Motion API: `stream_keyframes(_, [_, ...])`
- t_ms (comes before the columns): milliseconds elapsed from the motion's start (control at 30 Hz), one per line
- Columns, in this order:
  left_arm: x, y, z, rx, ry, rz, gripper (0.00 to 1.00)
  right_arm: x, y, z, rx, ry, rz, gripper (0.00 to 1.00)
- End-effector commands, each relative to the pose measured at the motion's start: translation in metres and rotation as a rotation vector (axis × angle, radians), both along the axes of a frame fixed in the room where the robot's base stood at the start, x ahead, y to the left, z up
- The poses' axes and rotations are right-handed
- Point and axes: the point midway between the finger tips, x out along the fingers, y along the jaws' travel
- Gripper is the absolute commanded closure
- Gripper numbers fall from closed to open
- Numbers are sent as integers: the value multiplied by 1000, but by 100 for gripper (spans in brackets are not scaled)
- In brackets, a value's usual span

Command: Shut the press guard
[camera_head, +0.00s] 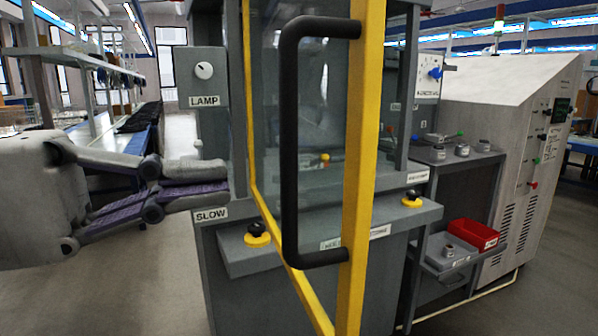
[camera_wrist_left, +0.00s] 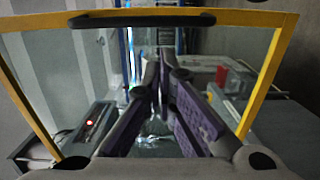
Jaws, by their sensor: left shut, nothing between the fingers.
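The press guard is a clear panel in a yellow frame (camera_head: 358,170) with a long black handle (camera_head: 290,150). In the head view it stands swung open, out from the grey press (camera_head: 290,285). My left gripper (camera_head: 228,178) is shut and empty, left of the guard, its tips by the press's left post. In the left wrist view the gripper (camera_wrist_left: 165,65) points into the area bounded by the yellow frame (camera_wrist_left: 262,85), and the handle (camera_wrist_left: 128,19) runs along the top. I cannot tell whether the fingers touch the panel. My right gripper is not in view.
A LAMP box (camera_head: 203,76) with a white knob is above the gripper. Two yellow-based black buttons (camera_head: 257,235) (camera_head: 411,199) sit on the press front. A red bin (camera_head: 472,234) and a grey machine cabinet (camera_head: 515,130) stand right. Floor at lower left is clear.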

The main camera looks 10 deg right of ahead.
Motion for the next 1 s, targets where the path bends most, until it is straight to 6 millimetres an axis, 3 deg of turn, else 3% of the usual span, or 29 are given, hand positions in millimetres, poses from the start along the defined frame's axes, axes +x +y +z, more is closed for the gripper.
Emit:
stream_keyframes(200, [8, -48, 1, 1, 0, -4, 100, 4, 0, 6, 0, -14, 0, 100])
stream_keyframes(400, [15, -75, 1, 1, 0, 0, 100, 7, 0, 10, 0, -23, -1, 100])
stream_keyframes(1000, [18, -87, 0, 1, 0, 9, 100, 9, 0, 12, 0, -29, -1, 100])
